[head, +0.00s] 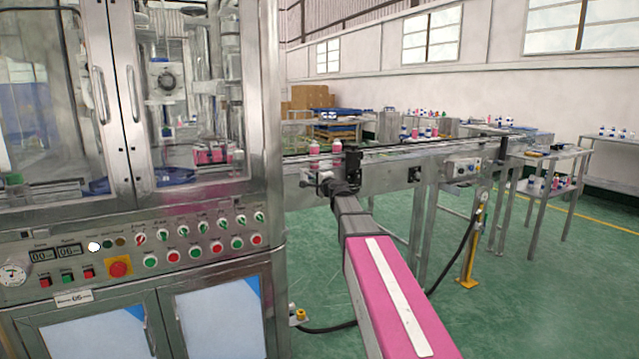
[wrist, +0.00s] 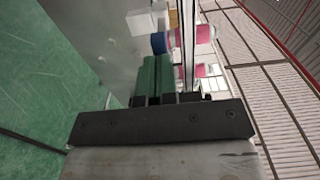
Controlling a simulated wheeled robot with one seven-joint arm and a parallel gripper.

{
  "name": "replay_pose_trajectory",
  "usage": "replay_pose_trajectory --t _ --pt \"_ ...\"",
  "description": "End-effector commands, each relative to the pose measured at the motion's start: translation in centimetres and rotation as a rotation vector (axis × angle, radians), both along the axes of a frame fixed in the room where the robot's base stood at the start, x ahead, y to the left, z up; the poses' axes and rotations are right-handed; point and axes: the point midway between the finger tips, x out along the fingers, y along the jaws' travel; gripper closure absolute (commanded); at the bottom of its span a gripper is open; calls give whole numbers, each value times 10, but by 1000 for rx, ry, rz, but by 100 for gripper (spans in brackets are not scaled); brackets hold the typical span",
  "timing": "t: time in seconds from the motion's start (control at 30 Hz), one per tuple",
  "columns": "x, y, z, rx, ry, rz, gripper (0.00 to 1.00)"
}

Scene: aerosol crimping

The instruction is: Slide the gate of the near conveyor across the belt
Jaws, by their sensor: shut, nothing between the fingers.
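My gripper (head: 326,181) is at the end of my pink arm, against the near side of the near conveyor (head: 385,178). In the wrist view it (wrist: 156,72) points at the belt edge, shut, with nothing visible held. A small dark upright piece (head: 353,157) stands at the belt just above my wrist; it may be the gate, but I cannot tell for sure. Two pink cans (head: 313,147) stand on the belt by my gripper; in the wrist view a pink can (wrist: 203,34) shows just past the rail. My wrist hides part of the conveyor's side.
The steel crimping machine (head: 140,230) with its glass doors and button panel fills the left. A yellow post (head: 473,245) stands beside the conveyor. Side tables with bottles (head: 560,160) are at the right. The green floor at front right is clear.

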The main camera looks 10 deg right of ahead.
Motion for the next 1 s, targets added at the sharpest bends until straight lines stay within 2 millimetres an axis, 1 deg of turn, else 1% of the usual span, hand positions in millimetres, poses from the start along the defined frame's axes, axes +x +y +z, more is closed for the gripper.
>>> replay_pose_trajectory --t 0.03,0.1,0.2,0.27,0.6,0.73,0.87,1.0 --pt "16 4 0 0 0 2 100" --pt "32 9 0 0 0 2 100" --pt "47 14 0 0 0 1 100" --pt "50 16 0 0 0 1 100" --pt "52 16 1 0 -1 0 100" --pt "49 16 1 0 -1 0 100" --pt "37 15 1 0 -1 0 100" --pt "15 12 1 0 -1 0 100"
